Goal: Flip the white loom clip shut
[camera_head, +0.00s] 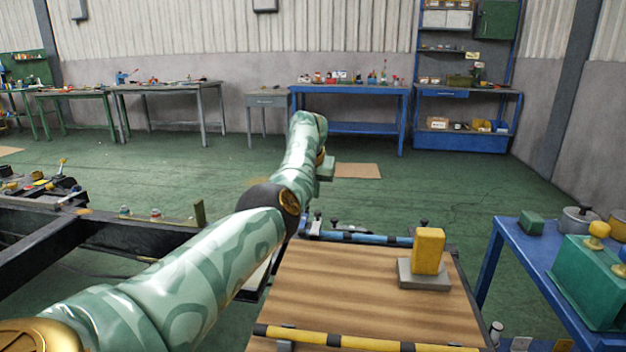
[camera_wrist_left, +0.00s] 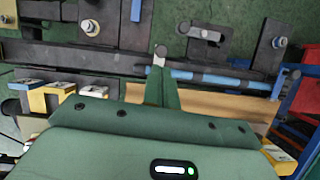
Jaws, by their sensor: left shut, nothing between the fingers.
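In the left wrist view a small pale, whitish lever with a dark round knob (camera_wrist_left: 159,58) stands at the left end of the blue loom (camera_wrist_left: 225,78); it looks like the white loom clip. It appears raised, though its exact angle is unclear. My left gripper (camera_wrist_left: 162,76) is shut and empty, its tips at or just before this lever; I cannot tell whether they touch. In the head view the left gripper (camera_head: 325,168) hangs beyond the far edge of the wooden board (camera_head: 350,285), near the blue loom (camera_head: 375,238). My right gripper is not in view.
A second grey lever with dark knobs (camera_wrist_left: 202,33) lies beyond the loom. A yellow block (camera_head: 428,250) on a grey base stands on the board. A yellow-and-black bar (camera_head: 370,343) runs along the near edge. A blue table (camera_head: 540,262) stands right; a dark chassis frame (camera_head: 120,232) lies left.

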